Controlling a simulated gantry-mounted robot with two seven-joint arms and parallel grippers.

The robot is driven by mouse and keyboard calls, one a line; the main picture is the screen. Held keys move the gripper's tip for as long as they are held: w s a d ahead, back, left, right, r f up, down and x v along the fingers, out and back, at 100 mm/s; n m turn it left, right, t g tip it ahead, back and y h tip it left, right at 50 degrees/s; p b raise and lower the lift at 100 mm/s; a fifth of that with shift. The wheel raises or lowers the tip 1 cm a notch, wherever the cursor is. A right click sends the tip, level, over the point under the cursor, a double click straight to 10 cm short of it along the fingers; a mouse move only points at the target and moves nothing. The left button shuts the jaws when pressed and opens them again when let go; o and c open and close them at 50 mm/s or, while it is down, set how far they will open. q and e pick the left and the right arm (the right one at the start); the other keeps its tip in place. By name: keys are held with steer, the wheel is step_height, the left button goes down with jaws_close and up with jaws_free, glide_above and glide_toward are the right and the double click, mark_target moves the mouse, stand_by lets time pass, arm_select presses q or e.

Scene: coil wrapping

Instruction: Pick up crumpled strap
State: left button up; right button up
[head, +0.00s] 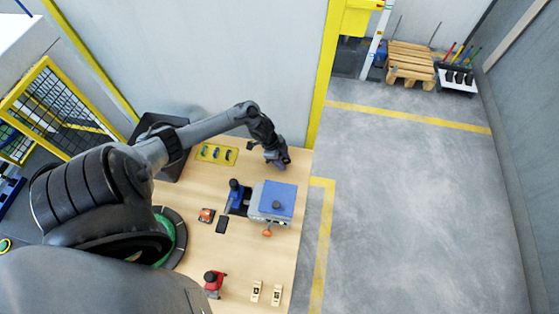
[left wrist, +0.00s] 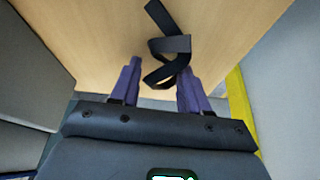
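The crumpled strap (left wrist: 171,45) is a black band folded over itself in loops. In the left wrist view it lies on the wooden table top, ahead of and partly between my left gripper's fingertips, closer to the right-hand finger. I cannot tell whether it touches that finger. My left gripper (left wrist: 160,65) has two purple fingers standing apart, with no grip on the strap. In the head view my left gripper (head: 277,160) is at the table's far right corner, and a small dark piece beside it looks like the strap (head: 250,146). My right gripper is not in view.
A yellow tray with small items (head: 216,154) lies left of the gripper. A blue-topped device (head: 278,200) stands in front of it, beside a blue-handled tool (head: 234,190). A grey wall (head: 220,60) stands behind the table. The table (head: 250,265) ends at the right.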

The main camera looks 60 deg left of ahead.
arm_select(q)
steer(key=c, duration=0.5)
steer(key=shift+c, duration=0.2)
